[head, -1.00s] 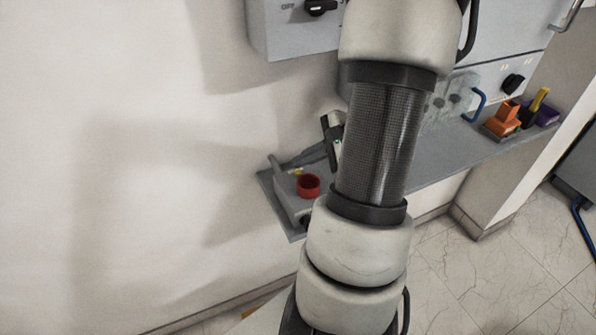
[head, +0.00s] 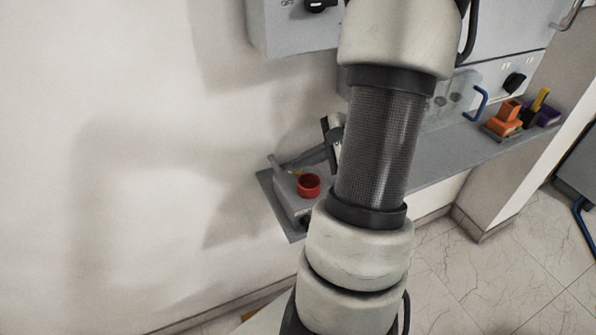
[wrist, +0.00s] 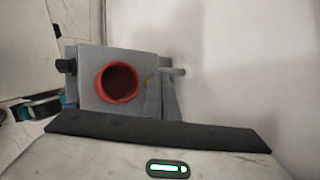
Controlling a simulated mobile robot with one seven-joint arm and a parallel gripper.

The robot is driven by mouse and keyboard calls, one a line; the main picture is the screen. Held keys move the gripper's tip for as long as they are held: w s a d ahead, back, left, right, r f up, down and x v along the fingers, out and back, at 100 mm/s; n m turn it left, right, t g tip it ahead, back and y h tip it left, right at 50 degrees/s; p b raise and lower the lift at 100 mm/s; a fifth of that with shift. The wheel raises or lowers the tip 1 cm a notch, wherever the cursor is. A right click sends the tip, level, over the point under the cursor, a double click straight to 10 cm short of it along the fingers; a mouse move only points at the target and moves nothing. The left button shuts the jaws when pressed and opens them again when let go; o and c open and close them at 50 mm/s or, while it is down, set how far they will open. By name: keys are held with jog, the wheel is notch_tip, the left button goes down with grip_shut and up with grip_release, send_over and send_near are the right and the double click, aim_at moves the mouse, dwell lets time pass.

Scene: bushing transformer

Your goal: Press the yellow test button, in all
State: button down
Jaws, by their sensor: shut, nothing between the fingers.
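A small yellow spot, which looks like the yellow test button (head: 296,172), is on the grey box beside the red ring (head: 309,184). In the wrist view it is a faint yellowish mark (wrist: 149,83) just right of the red ring (wrist: 118,82), partly covered by a grey part. My gripper (head: 332,139) is mostly hidden behind my arm, close above and to the right of the box. Its fingertips are not clearly visible; it is shut and empty. I cannot tell whether it touches the button.
The box stands at the left end of a grey shelf (head: 440,152) along the wall. A grey cabinet (head: 290,32) hangs above. Orange and purple holders (head: 508,118) and a blue handle (head: 476,103) are to the right. The wall left of the box is clear.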

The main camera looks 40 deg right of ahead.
jog(key=shift+f+b, duration=0.4)
jog(key=shift+b, duration=0.05)
dwell(0.3)
jog(key=shift+r, duration=0.1)
jog(key=shift+r+p, duration=0.55)
jog(key=shift+r, duration=0.2)
notch_tip(320, 180, up, 5)
jog(key=p, duration=0.3)
dwell(0.4)
dwell(0.6)
